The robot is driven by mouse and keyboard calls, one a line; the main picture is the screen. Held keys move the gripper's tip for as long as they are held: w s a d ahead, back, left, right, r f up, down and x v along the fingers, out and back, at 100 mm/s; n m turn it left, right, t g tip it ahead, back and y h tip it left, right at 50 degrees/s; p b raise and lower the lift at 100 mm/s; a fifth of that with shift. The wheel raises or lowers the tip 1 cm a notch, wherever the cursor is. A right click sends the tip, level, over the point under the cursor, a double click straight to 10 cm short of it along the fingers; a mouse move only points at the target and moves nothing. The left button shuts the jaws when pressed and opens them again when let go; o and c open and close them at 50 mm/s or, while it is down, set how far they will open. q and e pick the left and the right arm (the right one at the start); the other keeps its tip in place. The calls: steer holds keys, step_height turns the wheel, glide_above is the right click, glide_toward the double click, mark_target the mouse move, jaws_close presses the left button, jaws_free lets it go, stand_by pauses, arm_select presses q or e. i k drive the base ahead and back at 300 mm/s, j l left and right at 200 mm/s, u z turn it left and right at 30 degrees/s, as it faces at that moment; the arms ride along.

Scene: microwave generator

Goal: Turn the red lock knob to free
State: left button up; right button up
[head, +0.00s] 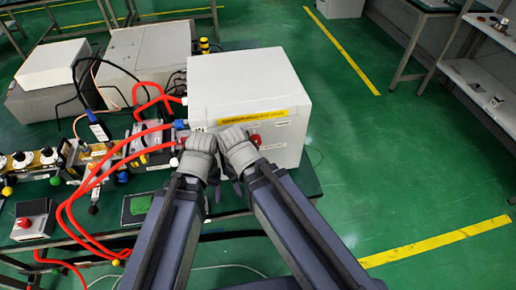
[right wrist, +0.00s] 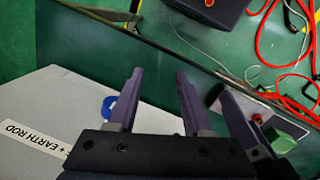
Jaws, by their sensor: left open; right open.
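A small red round part (head: 256,140), likely the red lock knob, shows on the front of the white box (head: 240,85), just right of my right gripper. Its setting cannot be read. My left gripper (head: 209,172) and right gripper (head: 238,176) are side by side at the box front, their fingertips mostly hidden by the hands and arms. In the right wrist view my right gripper (right wrist: 157,95) is open, with nothing between its fingers. A blue ring-like part (right wrist: 109,106) lies beside its left finger. A purple finger of my left gripper (right wrist: 236,118) stands to the right.
Red hoses (head: 75,215) and cables run over the green bench left of the box. A small box with a red button (head: 28,222) and several valves stand there. Floor at right is clear.

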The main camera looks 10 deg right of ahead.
mark_target(256, 138)
steer(key=k+l, duration=0.2)
steer(key=k, duration=0.2)
steer(key=k+l, duration=0.2)
steer(key=k, duration=0.15)
steer(key=k+l, duration=0.15)
steer(key=k, duration=0.25)
